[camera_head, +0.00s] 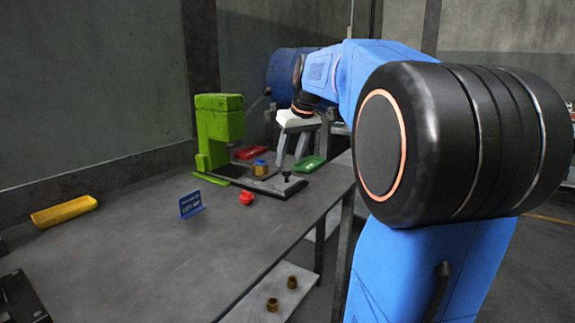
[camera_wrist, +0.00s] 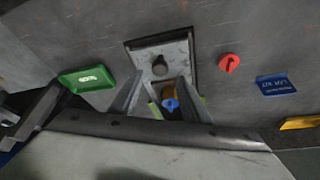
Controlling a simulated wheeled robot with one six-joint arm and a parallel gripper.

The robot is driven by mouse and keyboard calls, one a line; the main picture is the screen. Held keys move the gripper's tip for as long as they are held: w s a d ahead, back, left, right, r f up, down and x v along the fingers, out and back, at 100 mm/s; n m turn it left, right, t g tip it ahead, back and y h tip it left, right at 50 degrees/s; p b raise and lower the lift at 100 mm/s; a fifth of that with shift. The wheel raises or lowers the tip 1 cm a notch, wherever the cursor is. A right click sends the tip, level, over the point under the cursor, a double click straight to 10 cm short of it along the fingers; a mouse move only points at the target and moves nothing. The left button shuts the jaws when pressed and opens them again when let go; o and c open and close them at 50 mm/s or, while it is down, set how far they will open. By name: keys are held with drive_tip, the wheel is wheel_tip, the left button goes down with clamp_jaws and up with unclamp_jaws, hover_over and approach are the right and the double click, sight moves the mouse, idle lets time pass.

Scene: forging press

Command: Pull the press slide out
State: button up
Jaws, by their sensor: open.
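The green press (camera_head: 218,125) stands at the far side of the table. Its slide, a grey plate in a dark frame (camera_head: 276,188), extends from it toward the table's right edge. A dark knob (camera_head: 286,176) stands on the slide's outer end; it also shows in the wrist view (camera_wrist: 159,66). A brass part with a blue top (camera_head: 260,169) sits on the slide nearer the press. My gripper (camera_head: 290,168) is open and empty, pointing down over the slide. In the wrist view its fingertips (camera_wrist: 160,80) are apart, close to the knob; contact cannot be told.
A red knob-like piece (camera_head: 246,197), a blue sign (camera_head: 190,204) and a yellow block (camera_head: 64,211) are on the table. Brass pieces (camera_head: 272,304) sit on a lower shelf.

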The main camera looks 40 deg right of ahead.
drive_tip(key=v, duration=1.3)
